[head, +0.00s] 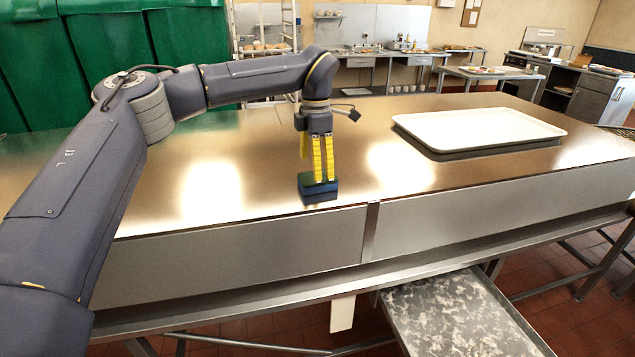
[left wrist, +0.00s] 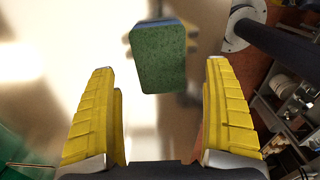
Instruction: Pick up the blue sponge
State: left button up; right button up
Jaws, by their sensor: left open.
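The blue sponge (head: 318,190) lies on the metal counter (head: 250,190) near its front edge, with a dark green top and blue below. In the left wrist view the sponge (left wrist: 158,57) shows its green face, beyond the fingertips and centred between them. My left gripper (head: 323,178) has yellow fingers pointing down just above the sponge. In the left wrist view the left gripper (left wrist: 160,75) is open, with a finger on each side and nothing between them. The head view does not show clearly whether the fingertips touch the sponge. My right gripper is not in view.
A white tray (head: 478,128) lies on the counter to the right. The counter around the sponge is clear. A lower metal surface (head: 455,310) is below the front edge. Shelves and other worktables stand at the back.

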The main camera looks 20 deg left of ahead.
pick_arm(q)
jog(key=shift+w+d+f, duration=0.1)
jog(key=shift+f, duration=1.1)
jog(key=shift+d+f, duration=0.1)
jog(key=shift+f, duration=1.05)
jog(key=shift+o, duration=0.2)
jog(key=c, duration=0.8)
